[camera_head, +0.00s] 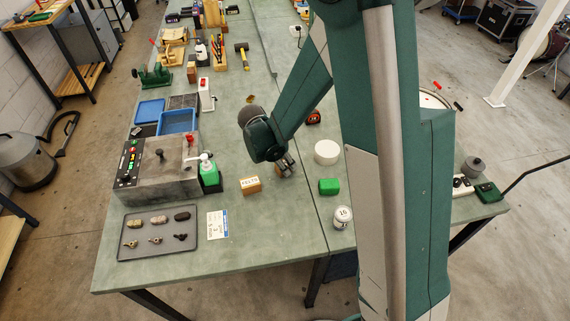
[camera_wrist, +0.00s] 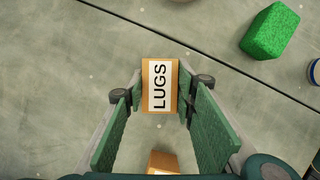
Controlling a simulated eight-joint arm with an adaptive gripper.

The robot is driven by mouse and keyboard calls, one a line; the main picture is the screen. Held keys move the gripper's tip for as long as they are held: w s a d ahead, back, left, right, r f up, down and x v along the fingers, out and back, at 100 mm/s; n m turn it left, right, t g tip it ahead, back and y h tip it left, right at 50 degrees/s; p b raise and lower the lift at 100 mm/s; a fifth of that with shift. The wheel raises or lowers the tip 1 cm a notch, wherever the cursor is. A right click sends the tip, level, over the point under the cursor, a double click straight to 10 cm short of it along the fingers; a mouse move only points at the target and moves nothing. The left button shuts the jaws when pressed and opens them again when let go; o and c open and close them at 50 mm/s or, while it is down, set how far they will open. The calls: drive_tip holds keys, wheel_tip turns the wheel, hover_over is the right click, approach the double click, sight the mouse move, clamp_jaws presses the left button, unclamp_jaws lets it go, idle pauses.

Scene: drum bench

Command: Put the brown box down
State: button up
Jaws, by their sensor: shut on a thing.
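I cannot tell whether the box touches the bench. A second brown box (camera_head: 250,186) with a white label stands on the bench just to the left. A brown box also shows in part at the bottom of the wrist view (camera_wrist: 163,162).
On the green bench (camera_head: 255,235), a green block (camera_head: 329,186), a white round tub (camera_head: 327,152) and a small jar (camera_head: 342,216) stand to the right. The bench front is clear.

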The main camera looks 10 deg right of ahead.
drive_tip(key=shift+f, duration=0.15)
drive_tip(key=o, duration=0.9)
drive_tip(key=shift+p+v, duration=0.65)
drive_tip(key=shift+v, duration=5.5)
